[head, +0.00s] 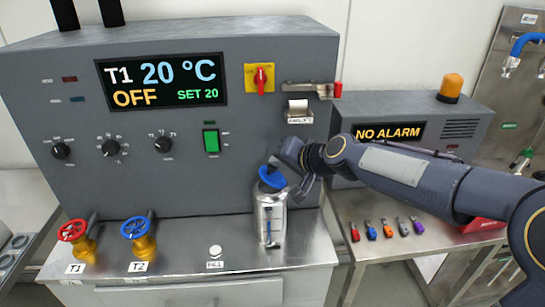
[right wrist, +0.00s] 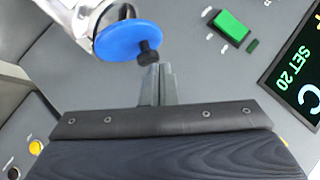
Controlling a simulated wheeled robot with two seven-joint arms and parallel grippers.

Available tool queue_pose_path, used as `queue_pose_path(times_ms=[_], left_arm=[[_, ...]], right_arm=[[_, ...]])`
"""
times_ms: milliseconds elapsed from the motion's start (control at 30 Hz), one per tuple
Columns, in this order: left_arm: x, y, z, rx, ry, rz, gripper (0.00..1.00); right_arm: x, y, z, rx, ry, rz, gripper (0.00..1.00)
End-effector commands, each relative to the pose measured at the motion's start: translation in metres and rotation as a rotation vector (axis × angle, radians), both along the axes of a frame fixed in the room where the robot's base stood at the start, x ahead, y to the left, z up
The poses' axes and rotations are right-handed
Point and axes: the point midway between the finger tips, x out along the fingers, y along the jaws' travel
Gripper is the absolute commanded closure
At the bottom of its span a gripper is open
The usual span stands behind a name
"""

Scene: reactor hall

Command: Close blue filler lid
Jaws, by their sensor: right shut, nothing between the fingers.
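The blue filler lid (head: 271,178) sits tilted at the top of a clear and metal filler vessel (head: 270,218) in front of the grey panel. In the right wrist view the lid (right wrist: 128,40) shows as a blue disc with a black knob (right wrist: 148,52), beside the vessel's rim. My right gripper (head: 277,167) is shut and empty, right at the lid in the head view. In the right wrist view its fingertips (right wrist: 158,70) are just below the knob; I cannot tell whether they touch it. My left gripper is not in view.
The grey control panel (head: 215,95) stands close behind the vessel. Red (head: 72,230) and blue (head: 134,228) valve handwheels are at the left of the steel bench. A side table at right holds several coloured small items (head: 388,229).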

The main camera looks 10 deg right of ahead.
Motion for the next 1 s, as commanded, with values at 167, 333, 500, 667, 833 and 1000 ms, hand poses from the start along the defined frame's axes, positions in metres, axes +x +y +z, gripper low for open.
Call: queue_pose_path(times_ms=[167,333,500,667,833,1000], left_arm=[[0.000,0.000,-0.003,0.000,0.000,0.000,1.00],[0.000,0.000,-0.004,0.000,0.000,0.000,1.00],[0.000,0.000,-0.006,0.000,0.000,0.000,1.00],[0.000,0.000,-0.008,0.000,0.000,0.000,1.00],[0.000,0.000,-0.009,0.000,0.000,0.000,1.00],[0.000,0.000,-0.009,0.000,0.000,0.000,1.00]], right_arm=[[0.000,0.009,-0.006,-0.001,0.001,0.002,1.00],[0.000,0.021,-0.012,0.001,0.002,0.003,1.00],[0.000,0.029,-0.017,0.001,0.001,0.002,1.00],[0.000,0.034,-0.021,0.001,0.000,0.001,1.00],[0.000,0.037,-0.024,0.001,0.000,0.001,1.00],[0.000,0.038,-0.025,0.001,0.001,0.001,1.00]])
